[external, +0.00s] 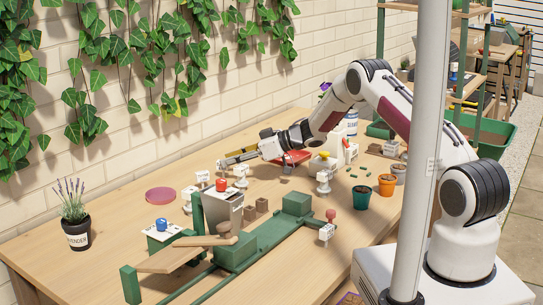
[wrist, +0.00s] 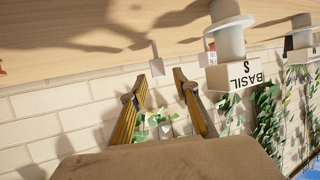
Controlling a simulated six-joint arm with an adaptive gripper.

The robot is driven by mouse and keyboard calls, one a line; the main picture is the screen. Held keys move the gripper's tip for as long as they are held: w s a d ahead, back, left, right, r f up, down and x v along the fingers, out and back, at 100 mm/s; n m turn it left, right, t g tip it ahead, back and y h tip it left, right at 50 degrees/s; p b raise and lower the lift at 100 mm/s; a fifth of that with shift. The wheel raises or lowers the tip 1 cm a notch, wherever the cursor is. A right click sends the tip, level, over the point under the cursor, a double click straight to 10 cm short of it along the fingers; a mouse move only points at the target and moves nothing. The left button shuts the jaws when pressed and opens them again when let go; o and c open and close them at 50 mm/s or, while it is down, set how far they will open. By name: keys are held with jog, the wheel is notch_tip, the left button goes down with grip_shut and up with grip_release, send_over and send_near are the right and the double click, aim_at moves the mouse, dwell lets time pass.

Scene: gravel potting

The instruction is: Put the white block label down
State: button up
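Several white block labels with round knobs stand on the table near the wall in the external view, one left of my gripper (external: 203,177) and one below it (external: 240,171). In the external view my gripper (external: 222,161) is low over the table near the wall.
Small pots (external: 362,196) stand at right. The brick wall is close behind.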

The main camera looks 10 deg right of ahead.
jog(key=v, duration=0.9)
jog(key=shift+d, duration=0.15)
jog(key=shift+r, duration=0.1)
dwell(0.6)
